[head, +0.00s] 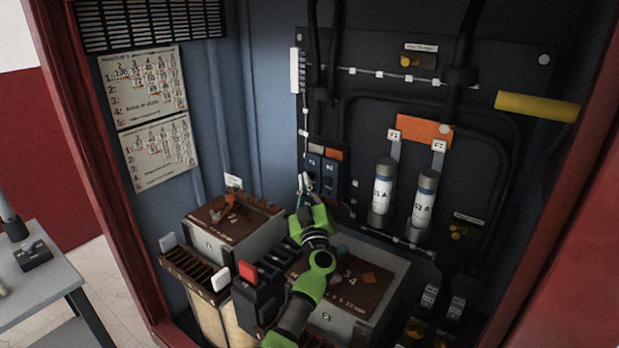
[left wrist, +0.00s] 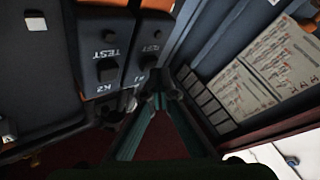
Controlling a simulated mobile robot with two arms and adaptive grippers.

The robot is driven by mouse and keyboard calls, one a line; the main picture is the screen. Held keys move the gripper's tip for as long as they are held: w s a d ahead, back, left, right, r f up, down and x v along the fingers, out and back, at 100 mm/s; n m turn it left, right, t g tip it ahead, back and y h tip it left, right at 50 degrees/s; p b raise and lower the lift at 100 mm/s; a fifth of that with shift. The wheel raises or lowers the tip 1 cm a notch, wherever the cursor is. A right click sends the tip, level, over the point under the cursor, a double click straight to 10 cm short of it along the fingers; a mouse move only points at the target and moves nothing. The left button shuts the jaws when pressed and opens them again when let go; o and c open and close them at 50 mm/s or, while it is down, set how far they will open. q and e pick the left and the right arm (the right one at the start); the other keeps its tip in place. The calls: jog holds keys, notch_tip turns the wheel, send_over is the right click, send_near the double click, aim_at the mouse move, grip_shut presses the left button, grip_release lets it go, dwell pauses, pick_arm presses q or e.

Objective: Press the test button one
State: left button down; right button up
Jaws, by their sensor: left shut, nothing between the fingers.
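Two dark blue relay modules hang side by side on the black back panel: K1 (head: 314,168) at left and K2 (head: 330,174) at right. In the left wrist view they appear upside down, each marked TEST with a small black button. The K1 button (left wrist: 148,61) is right of the K2 button (left wrist: 106,68) there. My left gripper (head: 304,183) is shut and empty, by the lower left part of K1. In the left wrist view its fingertips (left wrist: 159,97) lie just beyond K1's label end, off the button. Contact cannot be told. My right gripper is out of view.
Black cables run above the modules. Two white fuse cylinders (head: 382,188) (head: 425,200) stand to the right. Battery-like boxes (head: 235,240) and a slotted rack (head: 190,270) fill the cabinet floor. The blue left wall bears two paper sheets (head: 143,85).

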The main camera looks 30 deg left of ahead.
pick_arm(q)
jog(key=shift+w, duration=0.45)
dwell(0.3)
jog(key=shift+s, duration=0.1)
jog(key=shift+s+p, duration=0.75)
jog(key=shift+s, duration=0.05)
jog(key=s+p, duration=0.2)
jog(key=s, duration=0.1)
jog(key=s+p, duration=0.2)
jog(key=shift+a, duration=0.25)
dwell(0.8)
